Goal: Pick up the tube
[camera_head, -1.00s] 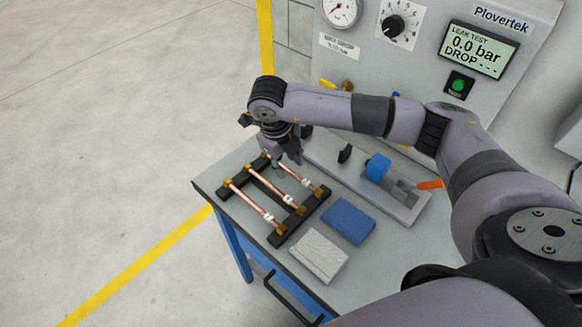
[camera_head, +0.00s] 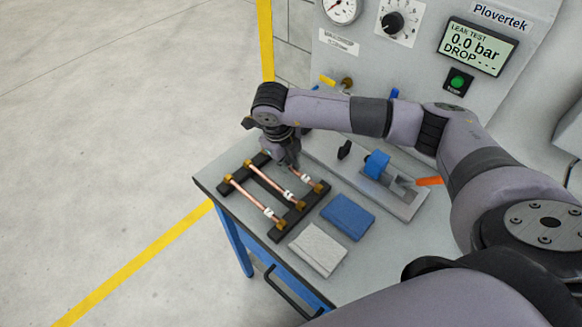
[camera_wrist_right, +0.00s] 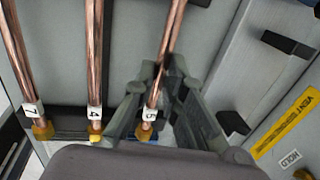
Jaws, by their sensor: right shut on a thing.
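Copper tubes with brass ends and white number tags lie side by side on a black rack (camera_head: 289,220). My right gripper (camera_head: 292,164) reaches down over the far tube (camera_head: 301,175). In the right wrist view the gripper (camera_wrist_right: 163,88) has its fingers on both sides of the tube tagged 5 (camera_wrist_right: 170,50), shut on it. The tube tagged 4 (camera_wrist_right: 95,55) and the tube tagged 7 (camera_wrist_right: 18,55) lie to its left. The held tube still appears level with the rack; whether it is clear of it cannot be told. My left gripper is not in view.
A blue cloth (camera_head: 347,216) and a grey cloth (camera_head: 318,249) lie right of the rack. A fixture with a blue clamp (camera_head: 377,164) and an orange handle (camera_head: 428,181) stands behind them. The test panel (camera_head: 425,75) rises at the back.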

